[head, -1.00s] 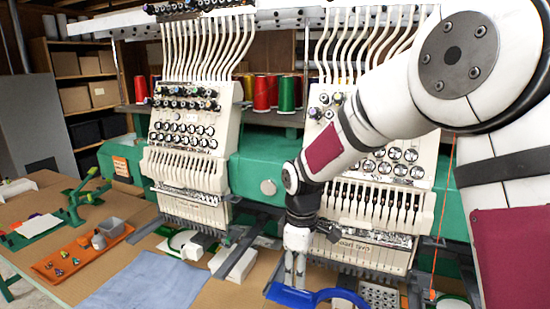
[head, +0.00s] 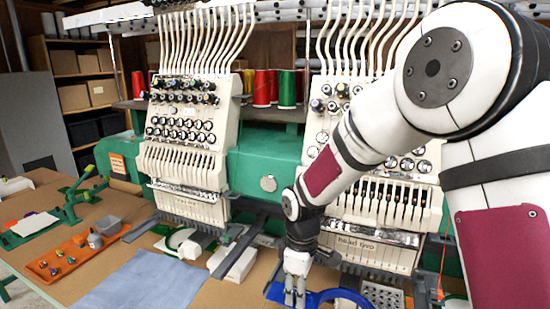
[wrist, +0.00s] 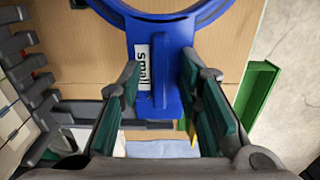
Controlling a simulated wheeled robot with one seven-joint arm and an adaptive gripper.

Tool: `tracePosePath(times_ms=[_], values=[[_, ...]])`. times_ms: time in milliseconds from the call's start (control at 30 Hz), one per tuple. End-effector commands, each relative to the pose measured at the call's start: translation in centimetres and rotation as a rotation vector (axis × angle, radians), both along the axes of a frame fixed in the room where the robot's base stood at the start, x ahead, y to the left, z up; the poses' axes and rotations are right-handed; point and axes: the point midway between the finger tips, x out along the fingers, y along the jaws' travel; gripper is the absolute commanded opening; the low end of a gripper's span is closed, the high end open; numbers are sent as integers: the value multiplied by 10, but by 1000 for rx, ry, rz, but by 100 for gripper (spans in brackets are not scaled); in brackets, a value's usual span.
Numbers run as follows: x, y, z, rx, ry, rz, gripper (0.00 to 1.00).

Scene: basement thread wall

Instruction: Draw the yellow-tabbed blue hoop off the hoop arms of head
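The blue hoop (head: 340,294) is at the bottom of the head view, in front of the right-hand machine head (head: 375,215). In the wrist view the hoop (wrist: 175,29) shows its ring at the top and a flat bracket with a "small" label and a raised blue ridge. My gripper (head: 295,299) is over the bracket. In the wrist view my gripper (wrist: 158,75) has its fingers apart, one on each side of the ridge, with gaps beside it. A thin yellow sliver (wrist: 194,143) shows by the right finger; I cannot tell if it is the tab.
The left-hand machine head (head: 185,150) stands farther left. A blue cloth (head: 142,280) and an orange tray (head: 72,255) with small parts lie on the table. A green tray (wrist: 256,98) lies right of the hoop in the wrist view. Grey bars (head: 228,250) jut out under the heads.

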Motion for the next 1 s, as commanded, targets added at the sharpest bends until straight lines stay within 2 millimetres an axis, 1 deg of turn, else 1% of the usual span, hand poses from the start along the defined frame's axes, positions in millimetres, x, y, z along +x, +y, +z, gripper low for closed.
tracePosePath(times_ms=[33, 100, 467, 800, 1000], values=[[0, 0, 0, 0, 0, 0, 15], [0, 0, 0, 0, 0, 0, 0], [0, 0, 1, 0, 0, 0, 0], [0, 0, 12, 1, -1, -1, 0], [-4, 2, 13, 0, 0, 1, 0]])
